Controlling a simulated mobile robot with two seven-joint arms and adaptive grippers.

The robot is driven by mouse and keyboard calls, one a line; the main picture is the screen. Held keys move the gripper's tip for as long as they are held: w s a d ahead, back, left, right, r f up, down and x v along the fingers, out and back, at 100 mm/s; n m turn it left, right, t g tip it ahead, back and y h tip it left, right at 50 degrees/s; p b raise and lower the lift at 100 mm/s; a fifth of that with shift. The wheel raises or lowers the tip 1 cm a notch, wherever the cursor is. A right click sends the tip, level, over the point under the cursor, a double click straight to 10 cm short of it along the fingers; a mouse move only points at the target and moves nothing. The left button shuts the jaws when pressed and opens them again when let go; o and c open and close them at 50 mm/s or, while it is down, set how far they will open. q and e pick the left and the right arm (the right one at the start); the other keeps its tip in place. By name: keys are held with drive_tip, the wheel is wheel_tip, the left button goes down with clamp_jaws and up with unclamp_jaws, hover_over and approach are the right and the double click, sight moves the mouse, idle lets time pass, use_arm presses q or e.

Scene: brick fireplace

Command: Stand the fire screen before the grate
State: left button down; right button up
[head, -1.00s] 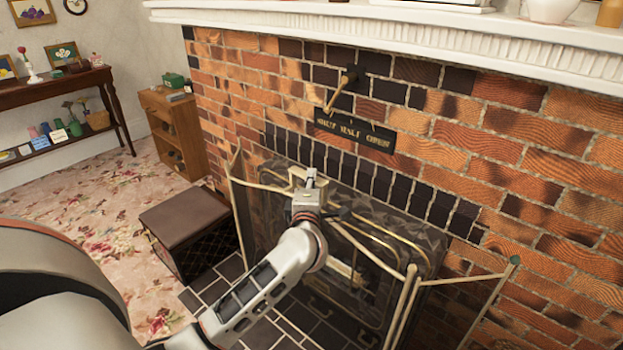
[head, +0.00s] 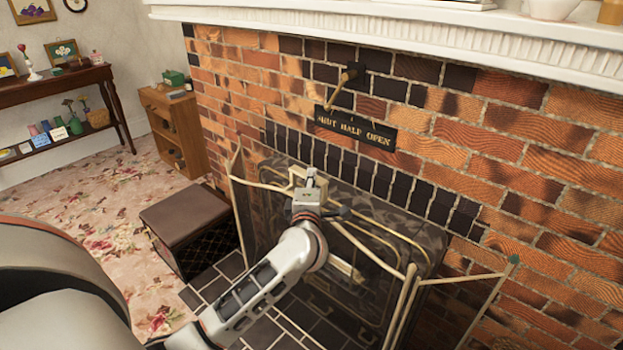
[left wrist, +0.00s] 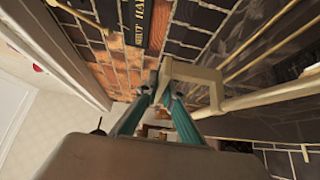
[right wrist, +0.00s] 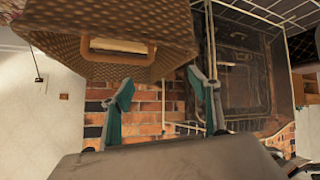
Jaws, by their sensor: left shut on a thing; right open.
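The fire screen (head: 402,300) has a pale brass frame with see-through dark panels and angled side wings. It stands upright before the dark grate (head: 428,240), with its lower edge partly hidden by my arm. My left gripper (head: 307,180) is shut on the handle at the middle of the screen's top rail. The left wrist view shows this handle (left wrist: 192,72) at the teal fingertips (left wrist: 160,92).
A brown-lidded box (head: 188,215) stands left of the screen, close to its left wing. Dark hearth tiles (head: 210,292) lie in front. A brick wall with a lever (head: 342,88) and a lettered plate (head: 355,127) rises behind, under a white mantel (head: 400,30). Flowered carpet (head: 80,200) is free at left.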

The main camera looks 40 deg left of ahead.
use_arm(q)
drive_tip(key=shift+r, duration=0.55)
use_arm(e)
drive_tip(key=shift+w+r, duration=0.3)
drive_tip(key=shift+r, duration=0.15)
drive_tip(key=shift+a+r, duration=0.15)
drive_tip(key=shift+r, duration=0.05)
use_arm(q)
drive_tip(key=shift+p, duration=0.3)
use_arm(e)
drive_tip(key=shift+s+f, duration=0.1)
drive_tip(key=shift+s, duration=0.1)
use_arm(q)
drive_tip(key=c, duration=2.1)
unclamp_jaws()
drive_tip(key=shift+c, duration=0.2)
drive_tip(key=shift+s+f, duration=0.1)
drive_tip(key=shift+f, duration=0.15)
use_arm(e)
drive_tip(key=shift+d, duration=0.2)
use_arm(q)
drive_tip(key=o, duration=0.3)
drive_tip(key=shift+f, duration=0.4)
drive_tip(key=shift+r, duration=0.1)
use_arm(e)
drive_tip(key=shift+w, duration=0.15)
drive_tip(key=shift+w+a, duration=0.1)
drive_tip(key=shift+w, duration=0.05)
